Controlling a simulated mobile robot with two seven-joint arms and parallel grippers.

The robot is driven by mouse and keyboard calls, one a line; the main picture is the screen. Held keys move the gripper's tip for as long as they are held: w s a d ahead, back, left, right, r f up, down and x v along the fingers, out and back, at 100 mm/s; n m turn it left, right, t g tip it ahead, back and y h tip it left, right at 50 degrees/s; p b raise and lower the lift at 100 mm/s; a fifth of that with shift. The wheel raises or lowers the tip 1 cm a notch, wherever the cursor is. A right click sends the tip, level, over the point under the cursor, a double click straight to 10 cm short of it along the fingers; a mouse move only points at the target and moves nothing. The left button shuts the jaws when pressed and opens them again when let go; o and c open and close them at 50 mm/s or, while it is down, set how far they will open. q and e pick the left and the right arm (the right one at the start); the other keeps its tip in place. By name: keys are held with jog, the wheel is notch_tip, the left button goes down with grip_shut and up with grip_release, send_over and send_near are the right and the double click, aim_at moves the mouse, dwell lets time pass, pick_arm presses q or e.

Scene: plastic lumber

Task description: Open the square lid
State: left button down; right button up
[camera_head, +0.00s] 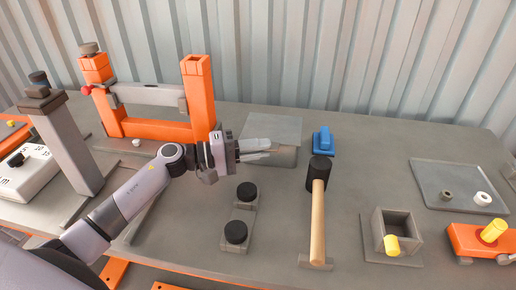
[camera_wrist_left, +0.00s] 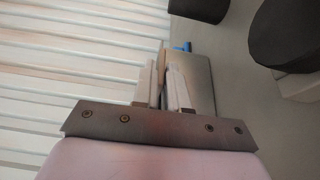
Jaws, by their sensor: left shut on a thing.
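The square lid (camera_head: 276,127) is a flat grey plate on a low grey box (camera_head: 286,157) at the back middle of the table. My left gripper (camera_head: 268,149) is at the lid's near left side, with its fingers pointing right. In the left wrist view, the fingers (camera_wrist_left: 164,82) are close together on a thin edge, which appears to be the lid's; a grey plate surface (camera_wrist_left: 203,75) shows beside them. The fingers hide part of the lid's near edge. I cannot tell whether the lid is raised off the box. My right gripper is not in view.
An orange frame (camera_head: 203,95) stands just behind my left wrist. A blue block (camera_head: 323,141) and a hammer (camera_head: 318,215) are right of the box. Two black knobs (camera_head: 236,232) (camera_head: 246,192) stand in front. A corrugated wall (camera_head: 330,50) is behind the table.

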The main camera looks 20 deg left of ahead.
pick_arm(q)
jog(key=shift+r+n, duration=0.3)
jog(key=shift+r, duration=0.45)
jog(key=r+n+p, duration=0.1)
jog(key=r, duration=0.1)
jog(key=w+r+n+g+y+p, duration=0.1)
jog(key=r+n, duration=0.1)
jog(key=shift+w+a+r, duration=0.15)
jog(key=shift+r, duration=0.15)
jog(key=shift+w+a+r+n+g, duration=0.1)
jog(key=shift+w+r+n+g, duration=0.25)
jog(key=shift+r, duration=0.25)
jog(key=shift+w+a+r+b, duration=0.1)
jog(key=shift+w+r+b, duration=0.4)
jog(key=shift+r+b, duration=0.4)
jog(key=c, duration=1.2)
grip_release()
jog(key=shift+c, duration=0.2)
jog(key=b+v, duration=0.2)
jog(key=v, duration=0.5)
